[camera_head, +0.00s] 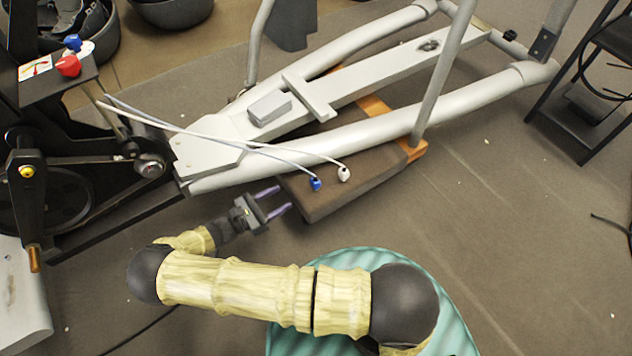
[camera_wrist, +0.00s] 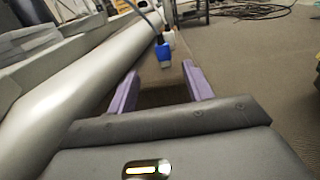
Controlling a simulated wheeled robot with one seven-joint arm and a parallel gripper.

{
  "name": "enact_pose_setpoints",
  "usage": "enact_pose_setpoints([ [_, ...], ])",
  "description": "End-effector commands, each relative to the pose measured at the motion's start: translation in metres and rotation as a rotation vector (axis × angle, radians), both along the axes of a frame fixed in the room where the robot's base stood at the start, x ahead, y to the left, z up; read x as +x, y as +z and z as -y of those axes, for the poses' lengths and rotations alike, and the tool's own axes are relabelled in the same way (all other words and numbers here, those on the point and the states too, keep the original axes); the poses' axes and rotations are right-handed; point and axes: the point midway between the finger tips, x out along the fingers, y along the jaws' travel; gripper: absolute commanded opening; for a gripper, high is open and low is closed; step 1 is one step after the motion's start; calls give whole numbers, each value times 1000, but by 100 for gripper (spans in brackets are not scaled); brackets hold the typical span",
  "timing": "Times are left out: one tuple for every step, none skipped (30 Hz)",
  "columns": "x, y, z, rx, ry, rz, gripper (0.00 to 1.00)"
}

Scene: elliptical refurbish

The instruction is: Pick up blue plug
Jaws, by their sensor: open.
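The blue plug (camera_head: 316,184) hangs at the end of a thin cable beside the grey frame tube, over the brown padded board. In the wrist view the blue plug (camera_wrist: 163,52) shows ahead of the fingers, between their tips and a little beyond them. A white plug (camera_head: 344,174) hangs close to its right, and shows partly behind it in the wrist view (camera_wrist: 168,34). My gripper (camera_head: 278,200) is open and empty, with its purple fingers pointing right toward the blue plug. The fingers are apart from the plug.
The grey elliptical frame (camera_head: 400,125) runs close along the left side of my gripper in the wrist view. The brown board (camera_head: 365,180) lies below the plugs. A red knob (camera_head: 68,65) and another blue part (camera_head: 72,42) are at the upper left. Open floor lies right.

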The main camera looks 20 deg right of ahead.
Motion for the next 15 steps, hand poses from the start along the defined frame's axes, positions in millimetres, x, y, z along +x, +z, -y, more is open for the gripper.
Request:
enact_pose_setpoints([
  [2, 2, 10, -3, -2, -1, 51],
  [4, 2, 15, -4, -2, -1, 51],
  [6, 2, 22, -3, -2, -1, 51],
  [8, 2, 27, -3, -2, 0, 51],
  [9, 2, 32, -3, -2, 0, 51],
  [12, 2, 39, -3, -2, -1, 51],
  [13, 2, 44, -3, -3, -1, 51],
  [15, 1, 49, -3, -2, -2, 51],
  [17, 2, 55, -3, -2, -1, 51],
  [19, 1, 60, -2, -2, 0, 51],
  [20, 1, 64, -2, -2, 0, 51],
  [21, 1, 69, -1, -2, -1, 51],
  [22, 0, 71, 0, -2, -1, 51],
  [23, 0, 73, -1, -2, -1, 51],
  [23, 0, 75, -1, -2, 0, 51],
])
